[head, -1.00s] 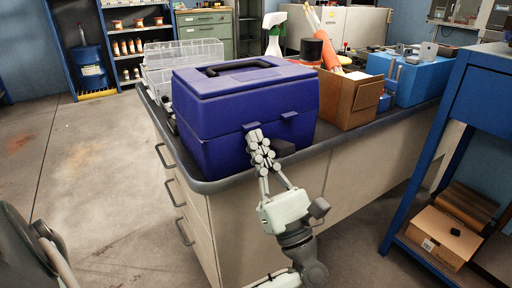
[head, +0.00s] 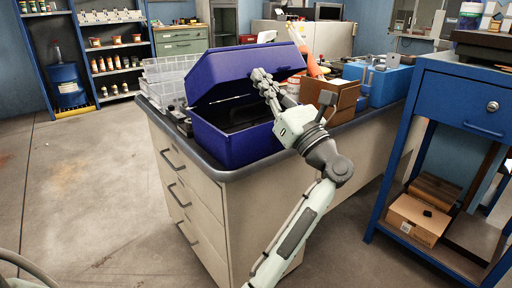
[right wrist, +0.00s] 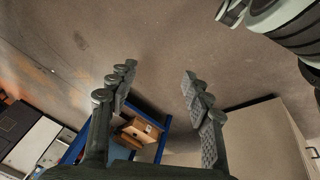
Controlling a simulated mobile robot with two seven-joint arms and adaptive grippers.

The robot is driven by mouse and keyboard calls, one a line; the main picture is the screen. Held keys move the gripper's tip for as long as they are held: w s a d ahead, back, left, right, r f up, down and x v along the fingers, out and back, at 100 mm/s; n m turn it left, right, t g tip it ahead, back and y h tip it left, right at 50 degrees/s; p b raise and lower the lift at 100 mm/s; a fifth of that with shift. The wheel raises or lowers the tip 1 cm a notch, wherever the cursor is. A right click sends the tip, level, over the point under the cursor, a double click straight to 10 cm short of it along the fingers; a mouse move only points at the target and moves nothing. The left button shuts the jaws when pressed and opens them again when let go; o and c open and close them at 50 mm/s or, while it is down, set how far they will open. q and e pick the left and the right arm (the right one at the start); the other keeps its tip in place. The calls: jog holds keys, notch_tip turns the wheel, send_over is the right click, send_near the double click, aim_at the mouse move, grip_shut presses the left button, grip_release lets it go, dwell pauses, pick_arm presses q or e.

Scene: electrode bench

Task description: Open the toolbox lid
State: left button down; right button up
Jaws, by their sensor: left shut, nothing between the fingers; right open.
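The blue toolbox (head: 232,140) stands on the corner of the bench in the head view. Its lid (head: 236,70) is tilted up and back, partly open, with the dark inside of the box showing below it. My left gripper (head: 264,80) is shut and empty, with its fingertips at the lid's front edge on the right; whether they touch it I cannot tell exactly. The gripper hides part of the box's right side. My right gripper (right wrist: 152,88) shows in the right wrist view, open and empty, above the floor and away from the toolbox.
Clear plastic bins (head: 168,78) stand behind and left of the toolbox. A blue workbench (head: 470,100) stands at the far right. The floor at left is free.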

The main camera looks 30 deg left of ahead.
aim_at(249, 64)
pick_arm(q)
jog(key=a+r, duration=0.1)
jog(key=r, duration=0.1)
jog(key=w+a+r+p, duration=0.1)
jog(key=a+r, duration=0.1)
jog(key=w+a+r, duration=0.1)
jog(key=r, duration=0.2)
jog(key=shift+w+a, duration=0.25)
jog(key=shift+a, duration=0.15)
jog(key=x, duration=0.7)
jog(key=shift+p, duration=0.35)
jog(key=shift+w+a+r, duration=0.1)
jog(key=shift+w+a, duration=0.05)
jog(key=shift+a, duration=0.15)
pick_arm(e)
jog(key=x, duration=0.4)
jog(key=shift+s+a+f, duration=0.1)
jog(key=shift+a+f, duration=0.05)
jog(key=shift+a, duration=0.05)
pick_arm(q)
jog(key=shift+d, duration=0.1)
